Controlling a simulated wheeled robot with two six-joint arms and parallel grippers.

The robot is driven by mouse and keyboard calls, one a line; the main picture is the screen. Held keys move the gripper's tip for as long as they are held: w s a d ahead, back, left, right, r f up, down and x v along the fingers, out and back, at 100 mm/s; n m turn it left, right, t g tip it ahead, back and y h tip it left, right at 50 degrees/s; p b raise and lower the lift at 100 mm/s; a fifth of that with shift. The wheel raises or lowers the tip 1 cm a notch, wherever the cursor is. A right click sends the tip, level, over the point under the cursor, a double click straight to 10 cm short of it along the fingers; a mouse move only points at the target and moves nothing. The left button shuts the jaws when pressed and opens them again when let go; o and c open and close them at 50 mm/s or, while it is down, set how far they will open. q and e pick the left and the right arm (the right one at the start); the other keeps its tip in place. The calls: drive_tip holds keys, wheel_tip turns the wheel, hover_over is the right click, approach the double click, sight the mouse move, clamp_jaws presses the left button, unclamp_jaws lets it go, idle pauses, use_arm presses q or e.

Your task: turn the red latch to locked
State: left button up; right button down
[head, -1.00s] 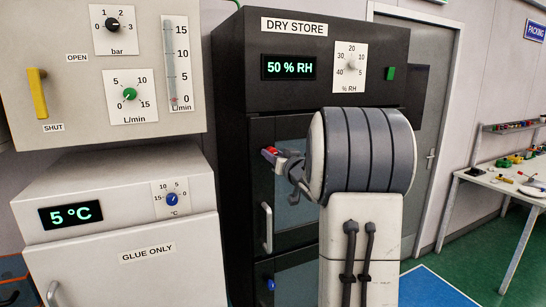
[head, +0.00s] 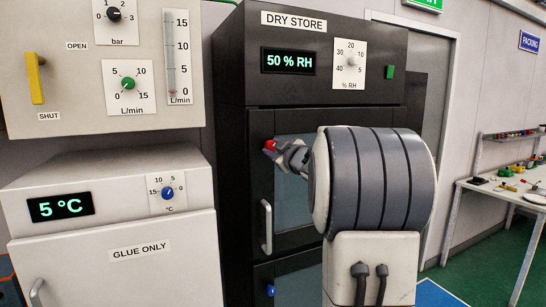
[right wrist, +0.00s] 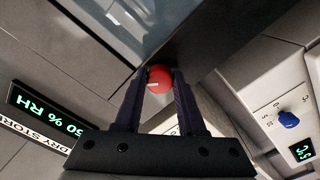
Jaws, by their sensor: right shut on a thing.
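The red latch (head: 269,146) is a small round red knob on the upper door of the black dry store cabinet, near the door's left edge. My right gripper (head: 276,149) reaches it from the right and is shut on it. In the right wrist view the latch (right wrist: 159,77) sits between the two dark fingertips of the gripper (right wrist: 161,84). A short white mark shows on its face. Part of the latch is hidden by the fingers, and I cannot read any lock marking. My left gripper is not in view.
The upper door has a vertical handle (head: 266,227) below the latch. A blue knob (head: 270,290) is on the lower door. The white glue cabinet (head: 110,250) stands close on the left. A workbench (head: 510,190) stands far right.

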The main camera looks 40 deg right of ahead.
drive_tip(key=n+b, duration=0.2)
drive_tip(key=n, duration=0.2)
drive_tip(key=shift+f, duration=0.1)
drive_tip(key=shift+n+b, duration=1.05)
drive_tip(key=shift+n, duration=0.75)
drive_tip(key=c, duration=0.5)
unclamp_jaws()
drive_tip(key=b+v, duration=0.2)
drive_tip(key=v, duration=0.8)
drive_tip(key=shift+s, duration=0.25)
